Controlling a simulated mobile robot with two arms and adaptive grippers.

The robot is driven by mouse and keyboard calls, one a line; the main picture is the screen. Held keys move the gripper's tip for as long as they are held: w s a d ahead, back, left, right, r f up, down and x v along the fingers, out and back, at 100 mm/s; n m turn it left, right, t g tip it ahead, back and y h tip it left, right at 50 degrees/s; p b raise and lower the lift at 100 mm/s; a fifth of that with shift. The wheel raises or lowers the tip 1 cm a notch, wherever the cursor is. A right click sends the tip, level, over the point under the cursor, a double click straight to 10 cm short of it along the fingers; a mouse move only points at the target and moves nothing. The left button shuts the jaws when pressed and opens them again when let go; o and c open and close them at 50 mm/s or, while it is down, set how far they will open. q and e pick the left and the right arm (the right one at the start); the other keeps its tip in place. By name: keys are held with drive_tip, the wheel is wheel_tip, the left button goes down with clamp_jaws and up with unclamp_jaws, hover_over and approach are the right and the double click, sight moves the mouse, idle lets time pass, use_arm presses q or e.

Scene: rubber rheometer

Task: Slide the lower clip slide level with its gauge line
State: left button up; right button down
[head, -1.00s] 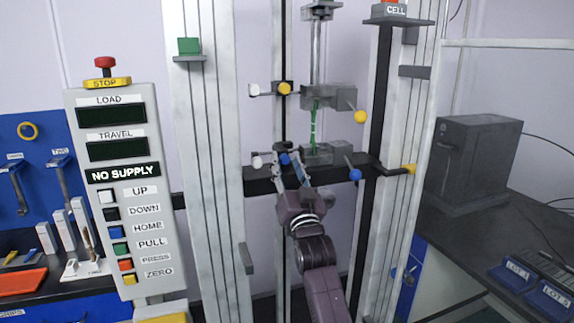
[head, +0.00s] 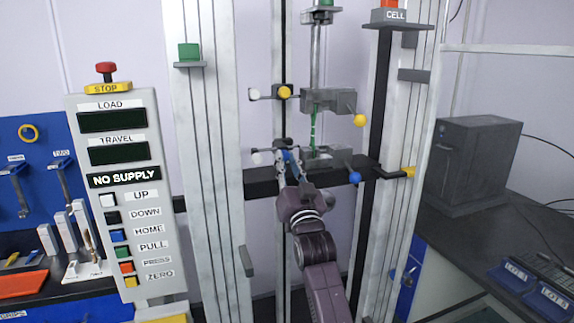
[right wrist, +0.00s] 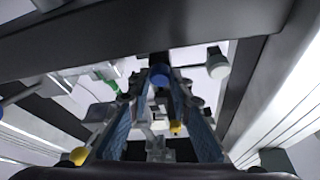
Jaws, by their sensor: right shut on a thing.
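The lower clip slide (head: 283,145) is a small dark block on the thin vertical post left of the specimen. Its blue knob (right wrist: 160,75) shows between my fingertips in the right wrist view. My right gripper (head: 291,157) reaches up from below and is shut on that knob; its fingers mostly hide the knob in the head view. The green specimen (head: 313,130) hangs between the upper and lower grey grips, right of my fingers. I cannot make out a gauge line in either view. My left gripper is not in view.
The upper clip slide with a yellow knob (head: 284,92) is higher on the same post. A white-knobbed screw (head: 256,157) is just left of my fingers. The dark crossbeam (head: 262,183) runs behind my gripper. The lower grip's blue-knobbed handle (head: 354,178) is at right.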

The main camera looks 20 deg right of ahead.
wheel_tip(320, 180, up, 3)
drive_tip(key=shift+f+p, duration=0.1)
drive_tip(key=shift+p, duration=0.45)
drive_tip(key=c, duration=1.7)
unclamp_jaws()
drive_tip(key=shift+c, duration=0.2)
drive_tip(key=shift+f, duration=0.1)
drive_tip(key=shift+s+f, duration=0.3)
drive_tip(key=shift+s, duration=0.25)
drive_tip(key=v, duration=1)
drive_tip(key=shift+s, duration=0.45)
